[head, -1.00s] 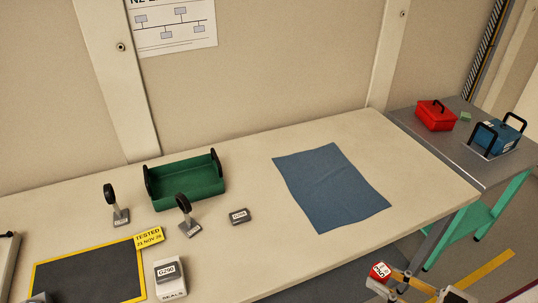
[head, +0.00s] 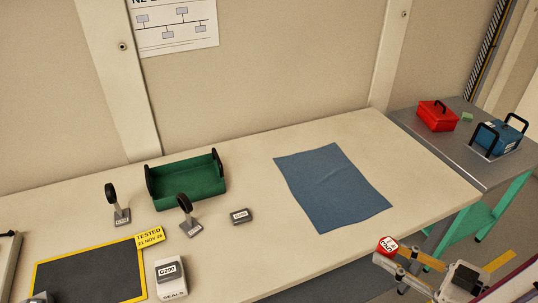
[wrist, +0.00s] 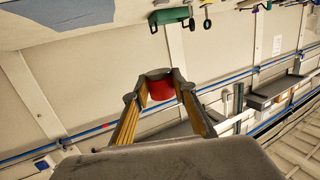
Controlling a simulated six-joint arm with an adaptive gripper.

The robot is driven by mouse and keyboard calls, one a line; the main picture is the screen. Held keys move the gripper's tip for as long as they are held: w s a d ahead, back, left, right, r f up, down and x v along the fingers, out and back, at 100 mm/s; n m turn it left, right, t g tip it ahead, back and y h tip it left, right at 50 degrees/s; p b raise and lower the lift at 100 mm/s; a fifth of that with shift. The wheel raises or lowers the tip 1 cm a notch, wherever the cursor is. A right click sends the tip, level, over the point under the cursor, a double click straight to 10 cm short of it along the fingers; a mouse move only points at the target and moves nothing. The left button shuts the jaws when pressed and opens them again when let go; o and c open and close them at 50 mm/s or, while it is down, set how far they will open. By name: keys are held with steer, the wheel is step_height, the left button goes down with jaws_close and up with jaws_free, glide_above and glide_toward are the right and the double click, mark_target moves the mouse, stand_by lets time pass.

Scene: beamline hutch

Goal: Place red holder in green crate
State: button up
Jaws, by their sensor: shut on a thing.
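The red holder (head: 388,245), with a white label on top, is between the fingertips of my gripper (head: 391,254), off the front right edge of the bench in the head view. My gripper is shut on it. In the wrist view the red holder (wrist: 161,90) shows between the fingertips (wrist: 158,84). The green crate (head: 190,190) stands on the left part of the bench, well away from my gripper, with a black handle at each end. It looks empty. It also shows at the top of the wrist view (wrist: 171,15).
A blue cloth (head: 331,188) lies flat on the bench between the crate and my gripper. Two upright black-ringed pieces (head: 120,216) (head: 190,229) and a small grey block (head: 241,216) stand near the crate. A seals box (head: 171,287) and a yellow-edged dark mat (head: 88,273) lie nearer.

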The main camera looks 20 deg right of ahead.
steer(key=w+f+h, duration=0.1)
steer(key=w, duration=3.3)
steer(key=w+a+r+m, duration=0.1)
steer(key=w+a, duration=1.4)
steer(key=a, duration=0.6)
steer(key=w+a, duration=0.3)
steer(key=a, duration=0.6)
steer(key=shift+t+h, duration=0.3)
steer(key=shift+d+f, duration=0.15)
steer(key=shift+f, duration=2.15)
step_height(320, 180, down, 6)
steer(key=shift+f, duration=0.2)
